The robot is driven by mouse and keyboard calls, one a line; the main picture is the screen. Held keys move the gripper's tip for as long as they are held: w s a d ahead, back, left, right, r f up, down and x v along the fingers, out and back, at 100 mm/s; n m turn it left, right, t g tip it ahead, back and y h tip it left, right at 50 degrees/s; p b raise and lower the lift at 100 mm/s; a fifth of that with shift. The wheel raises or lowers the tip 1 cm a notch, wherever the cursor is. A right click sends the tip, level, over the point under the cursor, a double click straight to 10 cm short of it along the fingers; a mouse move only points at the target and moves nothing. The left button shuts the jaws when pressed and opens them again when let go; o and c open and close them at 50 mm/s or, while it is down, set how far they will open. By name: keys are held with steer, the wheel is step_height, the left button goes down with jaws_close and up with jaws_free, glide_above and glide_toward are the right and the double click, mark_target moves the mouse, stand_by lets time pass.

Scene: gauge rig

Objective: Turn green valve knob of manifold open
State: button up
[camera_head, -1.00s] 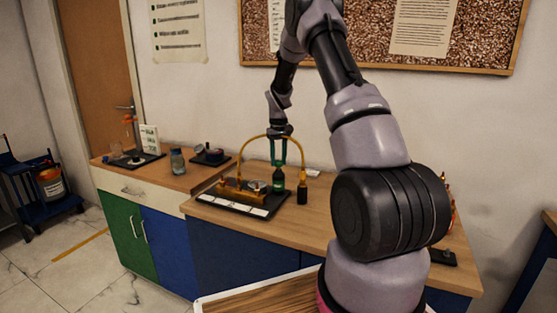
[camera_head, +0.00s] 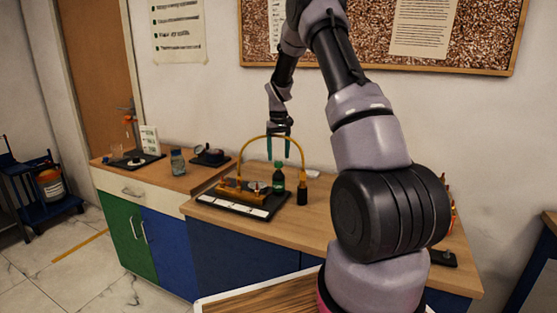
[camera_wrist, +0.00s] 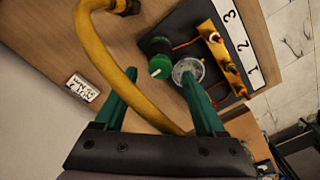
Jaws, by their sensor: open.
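The green valve knob (camera_head: 278,170) stands upright on the manifold's black board (camera_head: 270,205). In the wrist view the green knob (camera_wrist: 157,50) is seen from above, with a pale pointer mark at its lower edge. Beside it is a round gauge (camera_wrist: 187,72), and then the brass manifold block (camera_wrist: 222,60), which also shows in the head view (camera_head: 230,190). My gripper (camera_head: 278,154) is open and empty above the knob, fingers pointing down. In the wrist view my gripper's fingertips (camera_wrist: 160,74) are apart with clear space between them and the knob.
A yellow hose (camera_head: 265,137) arches over the knob area to a black fitting (camera_head: 302,192) and passes close to my fingers. A white strip (camera_wrist: 242,50) is numbered 1 to 3. A jar (camera_head: 177,162) stands on the left counter.

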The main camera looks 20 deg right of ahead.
mark_target(279, 162)
step_height(279, 162, up, 8)
stand_by(0.6)
steer(key=s+a+r+m+t, duration=0.1)
steer(key=s+a+r+t, duration=0.15)
steer(key=s+r, duration=0.55)
steer(key=s+a+r+m+t, duration=0.1)
steer(key=s+a+r, duration=0.2)
steer(key=s+r, duration=0.5)
steer(key=s+a+r+m+t+y, duration=0.1)
steer(key=s+a+t, duration=0.1)
steer(key=s, duration=0.8)
steer(key=s+a+r+m+t+y, duration=0.1)
steer(key=s+a+r, duration=0.1)
steer(key=s, duration=0.9)
steer(key=shift+a+t, duration=0.35)
steer(key=shift+a, duration=0.25)
